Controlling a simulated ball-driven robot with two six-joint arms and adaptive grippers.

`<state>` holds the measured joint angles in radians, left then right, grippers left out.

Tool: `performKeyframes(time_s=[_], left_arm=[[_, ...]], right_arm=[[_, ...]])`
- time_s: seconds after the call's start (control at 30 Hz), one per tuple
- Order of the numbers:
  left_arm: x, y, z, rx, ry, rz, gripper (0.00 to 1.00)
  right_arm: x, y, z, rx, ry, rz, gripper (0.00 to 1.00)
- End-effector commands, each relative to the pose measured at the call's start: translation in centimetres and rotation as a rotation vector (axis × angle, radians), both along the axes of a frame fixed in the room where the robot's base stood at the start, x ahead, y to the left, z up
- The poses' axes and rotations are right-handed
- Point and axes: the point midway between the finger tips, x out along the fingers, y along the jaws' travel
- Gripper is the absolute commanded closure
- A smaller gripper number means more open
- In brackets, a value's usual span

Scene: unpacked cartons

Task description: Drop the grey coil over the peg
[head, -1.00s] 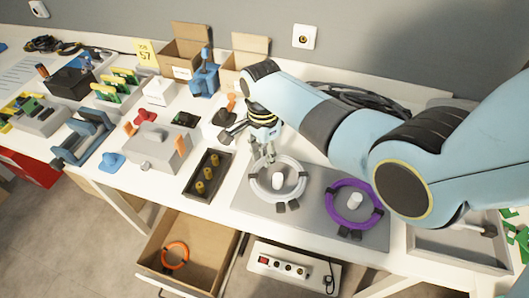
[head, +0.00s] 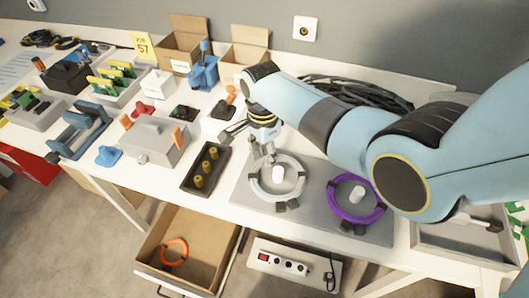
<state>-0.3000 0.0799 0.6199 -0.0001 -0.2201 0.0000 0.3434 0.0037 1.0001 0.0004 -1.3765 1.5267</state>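The grey coil (head: 257,189), a pale ring with black clips, is at the left part of a grey plate (head: 318,212). In the picture it encircles a white peg (head: 278,174); its height above the plate is hard to judge. My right gripper (head: 264,158) points down at the coil's far-left rim, with its fingers closed on it as far as I can see. A purple coil (head: 335,207) lies around a second white peg (head: 358,194) on the right of the plate. My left gripper is not in view.
A dark tray with yellow pegs (head: 187,187) sits left of the plate. An open drawer (head: 207,222) with an orange ring (head: 174,251) is below the table edge. Black cable (head: 375,97) lies behind my arm. A grey box (head: 155,143) stands farther left.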

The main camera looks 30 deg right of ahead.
Motion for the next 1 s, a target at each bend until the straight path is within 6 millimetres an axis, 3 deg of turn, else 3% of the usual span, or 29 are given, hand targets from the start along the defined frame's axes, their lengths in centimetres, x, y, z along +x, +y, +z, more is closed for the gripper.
performKeyframes(time_s=[0.13,0.47,0.57,1.0], left_arm=[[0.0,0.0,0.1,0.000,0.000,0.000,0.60],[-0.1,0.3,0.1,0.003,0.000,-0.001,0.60],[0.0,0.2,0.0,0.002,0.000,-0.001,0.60],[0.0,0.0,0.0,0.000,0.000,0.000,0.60]], right_arm=[[0.0,0.0,0.1,0.000,0.000,0.000,0.52],[0.0,0.0,0.4,0.000,0.001,0.000,0.52],[0.1,0.0,1.6,0.000,-0.002,0.000,0.52],[0.5,0.0,10.5,0.000,-0.002,0.000,0.52]])
